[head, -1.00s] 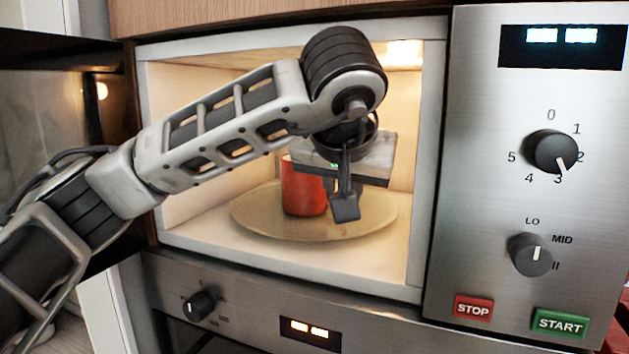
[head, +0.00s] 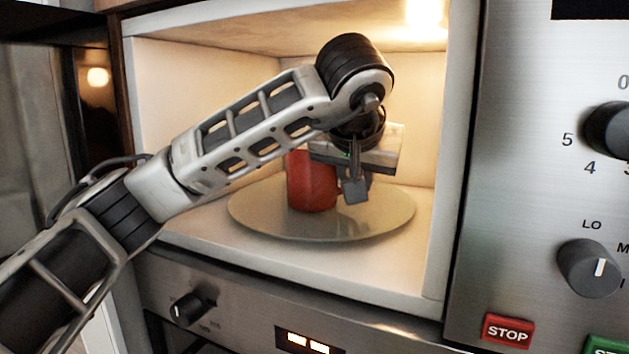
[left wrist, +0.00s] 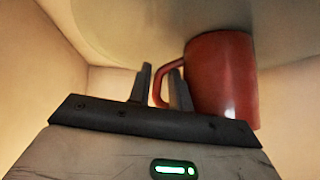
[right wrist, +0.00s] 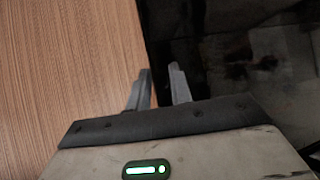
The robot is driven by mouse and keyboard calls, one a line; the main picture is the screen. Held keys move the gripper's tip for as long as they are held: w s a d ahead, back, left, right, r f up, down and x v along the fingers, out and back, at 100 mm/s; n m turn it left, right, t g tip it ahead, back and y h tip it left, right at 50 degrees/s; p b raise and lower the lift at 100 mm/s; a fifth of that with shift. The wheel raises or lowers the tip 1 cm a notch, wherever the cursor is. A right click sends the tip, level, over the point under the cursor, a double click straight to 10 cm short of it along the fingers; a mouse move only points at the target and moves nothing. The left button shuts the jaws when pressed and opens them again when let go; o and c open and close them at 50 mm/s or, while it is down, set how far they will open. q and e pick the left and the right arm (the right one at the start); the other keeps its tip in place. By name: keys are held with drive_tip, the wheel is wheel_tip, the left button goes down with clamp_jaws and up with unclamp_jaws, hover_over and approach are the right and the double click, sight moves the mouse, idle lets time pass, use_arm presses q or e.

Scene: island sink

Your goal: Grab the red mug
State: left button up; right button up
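The red mug (head: 313,181) stands on the round glass turntable (head: 260,224) inside the lit microwave, partly hidden by my left arm in the head view. In the left wrist view the mug (left wrist: 222,80) is at the right, with its handle towards my gripper. My left gripper (head: 354,188) is inside the microwave beside the mug. In the left wrist view its fingers (left wrist: 160,85) are apart, with the outer bar of the handle showing between them; contact cannot be told. My right gripper (right wrist: 160,84) has its fingers apart and is empty.
The microwave walls (head: 458,150) and ceiling surround my left gripper closely. The control panel with knobs and the STOP button (head: 508,331) is at the right. A lower appliance with a knob (head: 188,308) is beneath. A wooden panel (right wrist: 70,80) shows near my right gripper.

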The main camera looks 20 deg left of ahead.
use_arm(q)
clamp_jaws()
drive_tip(key=shift+r, duration=0.25)
